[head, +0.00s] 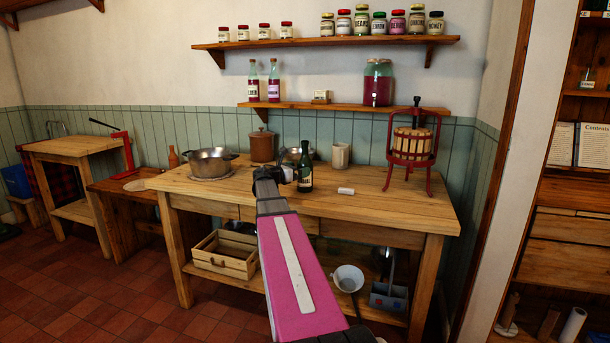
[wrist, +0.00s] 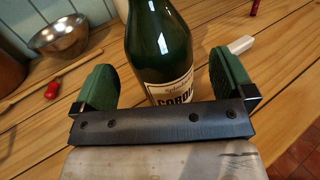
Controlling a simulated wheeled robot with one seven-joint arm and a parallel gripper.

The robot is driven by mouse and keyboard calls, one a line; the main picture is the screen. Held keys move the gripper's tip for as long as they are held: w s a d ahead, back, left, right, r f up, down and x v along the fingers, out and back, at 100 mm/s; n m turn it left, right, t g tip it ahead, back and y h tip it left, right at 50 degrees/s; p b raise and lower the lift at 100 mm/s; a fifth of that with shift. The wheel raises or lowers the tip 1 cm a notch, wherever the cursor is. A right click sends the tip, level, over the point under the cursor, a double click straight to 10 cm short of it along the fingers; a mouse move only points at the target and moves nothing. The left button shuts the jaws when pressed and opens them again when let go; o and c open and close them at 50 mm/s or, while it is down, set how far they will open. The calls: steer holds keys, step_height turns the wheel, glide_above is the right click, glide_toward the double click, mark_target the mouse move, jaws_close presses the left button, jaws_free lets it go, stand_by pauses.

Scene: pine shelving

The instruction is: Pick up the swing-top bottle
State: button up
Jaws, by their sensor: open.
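The swing-top bottle (head: 305,172) is dark green with a pale label and stands upright on the wooden worktable. In the wrist view the bottle (wrist: 160,45) fills the middle, with its label partly hidden behind my gripper's black crossbar. Its top is cut off there, so I cannot see the stopper. My gripper (wrist: 165,82) is open, with one green-padded finger on each side of the bottle. A narrow gap shows between each finger and the glass. In the head view my arm reaches over the table from the front, ending just left of the bottle.
On the worktable (head: 390,213), a steel pot (head: 210,163) and a brown crock (head: 262,146) stand left. A metal bowl (wrist: 60,38) and pale mug (head: 341,155) are behind. A small white block (head: 346,191) lies right; a red fruit press (head: 413,150) stands farther right.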

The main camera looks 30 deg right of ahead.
mark_target(305, 166)
steer(key=d, duration=0.2)
steer(key=w+d, duration=0.1)
steer(key=d, duration=0.1)
steer(key=shift+d, duration=0.15)
steer(key=shift+s, duration=0.1)
steer(key=c, duration=1.3)
steer(key=shift+c, duration=0.8)
steer(key=shift+r, duration=0.2)
